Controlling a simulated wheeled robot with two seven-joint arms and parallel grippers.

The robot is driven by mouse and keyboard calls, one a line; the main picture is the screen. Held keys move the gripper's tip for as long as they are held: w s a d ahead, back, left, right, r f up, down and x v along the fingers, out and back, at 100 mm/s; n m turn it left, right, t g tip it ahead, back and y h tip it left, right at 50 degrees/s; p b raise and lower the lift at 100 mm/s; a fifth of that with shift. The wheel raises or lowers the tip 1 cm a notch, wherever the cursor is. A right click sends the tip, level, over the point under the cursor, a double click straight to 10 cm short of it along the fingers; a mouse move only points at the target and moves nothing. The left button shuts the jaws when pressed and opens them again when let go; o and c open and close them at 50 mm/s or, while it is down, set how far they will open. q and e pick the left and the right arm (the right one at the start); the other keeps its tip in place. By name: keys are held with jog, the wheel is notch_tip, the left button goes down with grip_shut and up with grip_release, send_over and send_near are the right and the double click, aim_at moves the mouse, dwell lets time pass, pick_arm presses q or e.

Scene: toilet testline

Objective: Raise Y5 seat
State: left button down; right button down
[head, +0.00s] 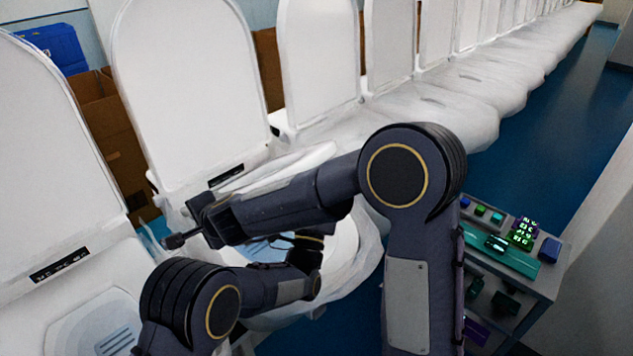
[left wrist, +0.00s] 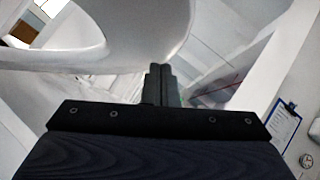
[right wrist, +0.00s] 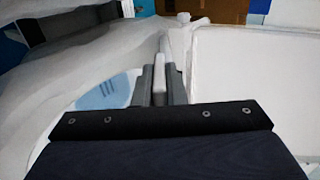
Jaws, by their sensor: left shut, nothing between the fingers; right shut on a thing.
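The toilet in the middle of the head view has its white lid (head: 190,85) upright. Its white seat (head: 300,160) shows partly behind my right forearm and looks tilted up from the bowl (head: 345,262). My right gripper (head: 174,241) reaches across to the left side of this toilet. In the right wrist view the gripper (right wrist: 161,82) is shut on a thin pale edge, which looks like the seat's. My left gripper (left wrist: 159,84) is shut and empty, close to a white curved ring or bowl surface (left wrist: 150,30). My arms hide much of the seat; no Y5 label is readable.
More toilets with upright lids (head: 318,55) stand in a row to the back right, and another lid (head: 50,170) stands at left. A grey cart (head: 550,285) with coloured devices stands at right. Cardboard boxes (head: 120,150) are behind. Blue floor (head: 560,115) is clear at upper right.

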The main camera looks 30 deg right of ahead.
pick_arm(q)
jog(key=shift+w+a+r, duration=0.1)
jog(key=shift+w+r, duration=0.3)
jog(key=shift+r, duration=0.2)
pick_arm(e)
jog(key=shift+w+r, duration=0.1)
